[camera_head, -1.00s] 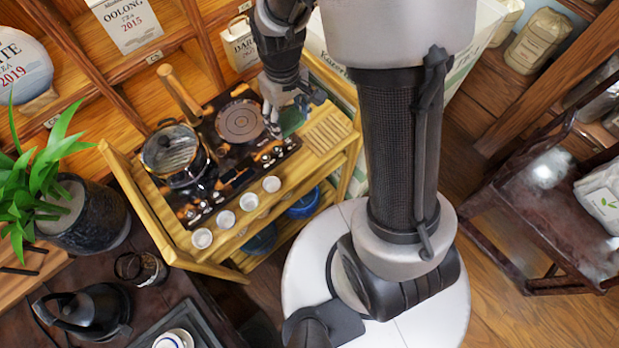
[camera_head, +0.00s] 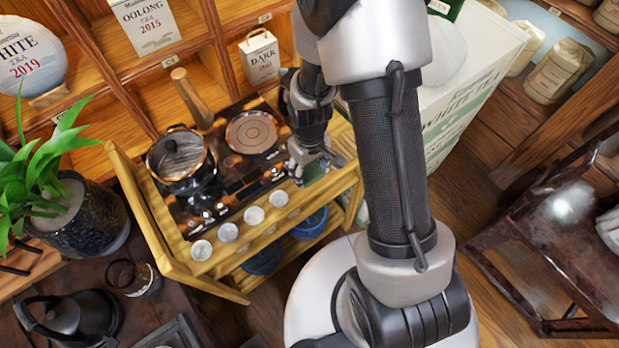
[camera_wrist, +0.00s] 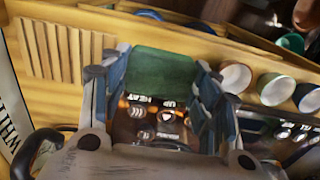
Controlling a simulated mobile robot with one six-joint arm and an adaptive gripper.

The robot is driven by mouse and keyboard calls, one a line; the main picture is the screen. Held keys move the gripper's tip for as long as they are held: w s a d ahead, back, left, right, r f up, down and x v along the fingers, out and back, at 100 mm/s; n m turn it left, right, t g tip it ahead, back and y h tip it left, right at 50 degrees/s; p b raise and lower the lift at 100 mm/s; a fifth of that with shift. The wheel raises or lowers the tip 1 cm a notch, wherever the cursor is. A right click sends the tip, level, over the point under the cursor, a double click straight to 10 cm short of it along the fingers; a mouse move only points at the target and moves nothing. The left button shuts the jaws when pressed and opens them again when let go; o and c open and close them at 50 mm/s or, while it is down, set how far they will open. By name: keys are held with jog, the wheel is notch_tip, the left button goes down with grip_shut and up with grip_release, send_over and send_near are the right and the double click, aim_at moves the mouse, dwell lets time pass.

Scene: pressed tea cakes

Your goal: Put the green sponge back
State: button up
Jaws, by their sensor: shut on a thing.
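The green sponge (camera_wrist: 165,72) is held between the two fingers of my gripper (camera_wrist: 152,92) in the wrist view. My gripper (camera_head: 318,160) is shut on it. In the head view the sponge (camera_head: 315,172) shows only as a small green patch at the fingertips. It is over the front right part of the wooden tea cart (camera_head: 226,262), right of the row of small cups. I cannot tell whether the sponge touches the cart.
Small white cups (camera_head: 254,215) stand along the cart's front edge. A lidded glass pot (camera_head: 180,160) and a round brown disc (camera_head: 252,132) are on the dark tray. A slatted wooden piece (camera_wrist: 62,50) lies left of the sponge in the wrist view. Blue bowls (camera_head: 308,222) sit on the lower shelf.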

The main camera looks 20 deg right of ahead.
aim_at(310, 178)
jog(key=shift+f+b, duration=0.6)
jog(key=shift+f, duration=1.45)
jog(key=shift+f, duration=0.2)
jog(key=o, duration=1.1)
jog(key=shift+r, duration=0.1)
